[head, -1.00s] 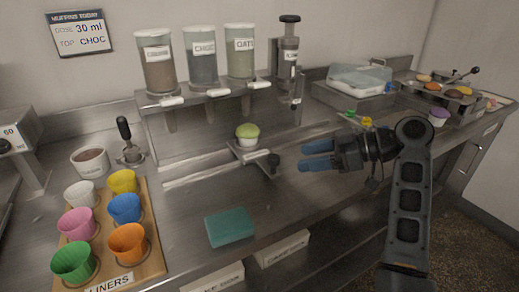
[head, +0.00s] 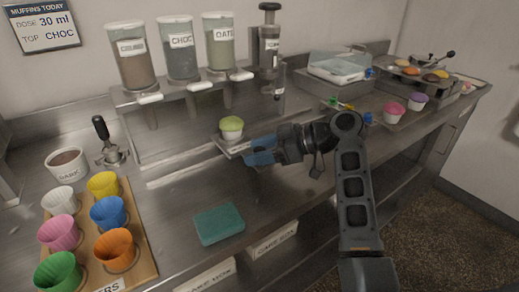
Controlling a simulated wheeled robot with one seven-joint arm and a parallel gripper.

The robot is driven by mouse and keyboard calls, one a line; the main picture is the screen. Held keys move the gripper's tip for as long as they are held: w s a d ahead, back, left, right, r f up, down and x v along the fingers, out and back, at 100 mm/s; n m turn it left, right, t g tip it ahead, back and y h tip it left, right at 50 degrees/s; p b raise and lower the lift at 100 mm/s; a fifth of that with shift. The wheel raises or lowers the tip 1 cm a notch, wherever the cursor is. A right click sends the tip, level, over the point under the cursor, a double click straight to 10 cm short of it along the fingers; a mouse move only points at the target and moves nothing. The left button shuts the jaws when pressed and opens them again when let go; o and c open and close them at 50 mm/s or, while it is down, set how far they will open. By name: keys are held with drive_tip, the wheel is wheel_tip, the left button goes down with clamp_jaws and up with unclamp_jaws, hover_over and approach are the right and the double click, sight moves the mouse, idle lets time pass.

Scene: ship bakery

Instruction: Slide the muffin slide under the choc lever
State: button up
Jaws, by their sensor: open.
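The muffin slide (head: 226,147) is a small metal carriage on a rail, bearing a muffin with a green top (head: 231,124) in a white cup. It stands to the right of the choc lever (head: 196,87), a white tab below the CHOC hopper (head: 181,57), roughly below the OATS hopper (head: 219,48). My gripper (head: 259,152) is open, its blue fingers pointing left at the slide's right end. The slide's dark knob is hidden behind the fingers, and I cannot tell whether they touch it.
The rail (head: 175,174) runs left of the slide and looks clear. A teal sponge (head: 219,224) lies in front. Coloured liners stand in a wooden board (head: 139,250) at left. A dark tamper (head: 104,135) stands behind them. A sign (head: 41,28) reads TOP CHOC.

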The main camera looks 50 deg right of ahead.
clamp_jaws()
idle(0.5)
